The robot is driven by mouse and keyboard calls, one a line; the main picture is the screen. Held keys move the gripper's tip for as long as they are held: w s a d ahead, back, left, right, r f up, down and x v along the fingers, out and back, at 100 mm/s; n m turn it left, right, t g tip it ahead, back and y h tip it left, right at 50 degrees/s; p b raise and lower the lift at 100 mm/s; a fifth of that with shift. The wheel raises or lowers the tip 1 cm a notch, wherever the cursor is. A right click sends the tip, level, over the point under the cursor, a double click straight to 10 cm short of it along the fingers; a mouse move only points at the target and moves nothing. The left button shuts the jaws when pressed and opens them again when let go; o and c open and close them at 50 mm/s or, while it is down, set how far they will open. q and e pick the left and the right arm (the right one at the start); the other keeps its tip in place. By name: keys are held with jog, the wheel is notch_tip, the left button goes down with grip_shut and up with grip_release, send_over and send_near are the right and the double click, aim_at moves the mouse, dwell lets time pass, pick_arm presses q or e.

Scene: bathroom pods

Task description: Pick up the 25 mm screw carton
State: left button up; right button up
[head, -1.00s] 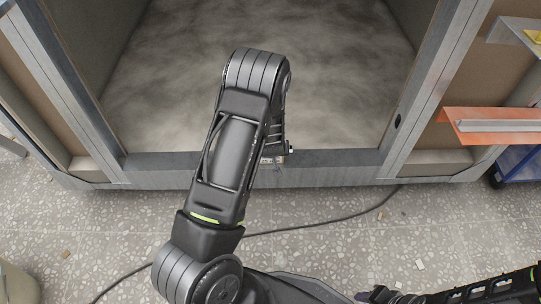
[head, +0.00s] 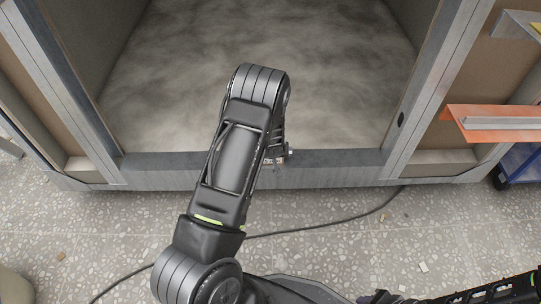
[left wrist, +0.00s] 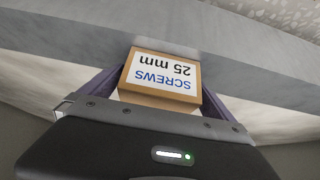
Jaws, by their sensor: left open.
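The screw carton (left wrist: 160,78) is a small tan box with a white label reading "SCREWS 25 mm", upside down in the left wrist view. It is at the grey sill (head: 330,158) of the pod. My left gripper (left wrist: 166,62) is open, with its purple fingers on either side of the carton. I cannot tell whether either finger touches it. In the head view my left arm hides most of the gripper and carton. Part of my right arm shows at the bottom right of the head view, with its fingers not clear.
The pod floor (head: 330,80) behind the sill is bare. An orange shelf (head: 490,137) holding a metal bar sticks out at the right. A blue cart (head: 520,170) stands below it. A dark cable (head: 340,224) crosses the speckled floor, with small scraps about.

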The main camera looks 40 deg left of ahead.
pick_arm(q)
jog(key=shift+c, duration=0.4)
jog(key=c, duration=1.5)
